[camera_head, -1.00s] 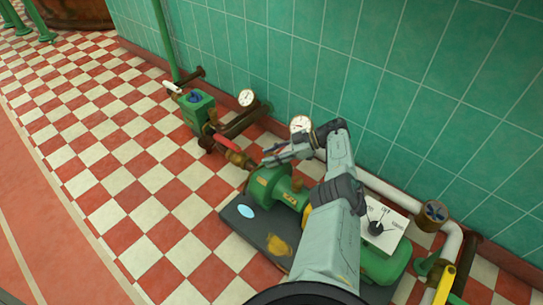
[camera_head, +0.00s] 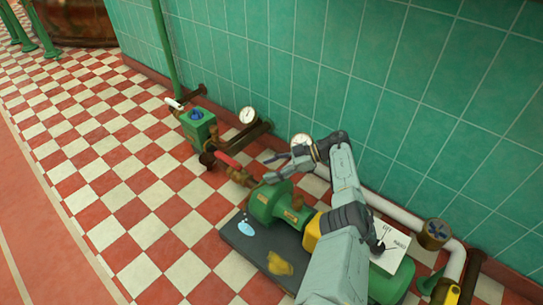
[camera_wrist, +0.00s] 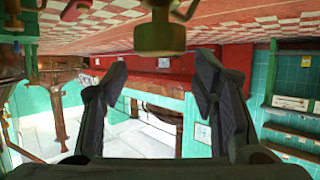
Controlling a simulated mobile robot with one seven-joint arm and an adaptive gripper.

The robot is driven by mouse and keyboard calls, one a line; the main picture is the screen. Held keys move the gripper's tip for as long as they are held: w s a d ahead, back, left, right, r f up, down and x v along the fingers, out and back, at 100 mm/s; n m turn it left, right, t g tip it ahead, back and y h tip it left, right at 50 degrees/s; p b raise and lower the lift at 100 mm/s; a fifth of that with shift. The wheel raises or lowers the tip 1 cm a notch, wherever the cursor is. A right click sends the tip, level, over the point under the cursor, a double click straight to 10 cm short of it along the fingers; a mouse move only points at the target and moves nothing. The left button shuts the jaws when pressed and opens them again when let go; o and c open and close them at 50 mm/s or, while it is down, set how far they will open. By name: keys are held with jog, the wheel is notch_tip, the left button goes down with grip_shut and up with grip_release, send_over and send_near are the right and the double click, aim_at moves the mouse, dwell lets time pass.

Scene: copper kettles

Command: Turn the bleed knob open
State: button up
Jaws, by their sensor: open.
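In the head view, my gripper (camera_head: 272,168) is open and empty, above the far-left end of a green pump (camera_head: 264,204) and right of a red lever (camera_head: 228,160). A small brass fitting (camera_head: 297,201) stands on top of the pump. In the wrist view, the two dark fingers (camera_wrist: 162,85) are spread, with nothing between their tips. A brass, round-flanged fitting (camera_wrist: 158,38) is at the top middle, apart from them. I cannot tell for certain which part is the bleed knob. A blue knob (camera_head: 196,114) tops a green box (camera_head: 199,128) farther left.
A green tiled wall (camera_head: 300,60) runs behind the pipework, with gauges (camera_head: 247,115) and (camera_head: 301,141) near it. A handwheel (camera_head: 436,232) is at right. The checkered floor at left is clear.

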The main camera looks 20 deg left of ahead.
notch_tip(320, 180, up, 8)
jog(key=shift+f, duration=0.15)
dwell(0.5)
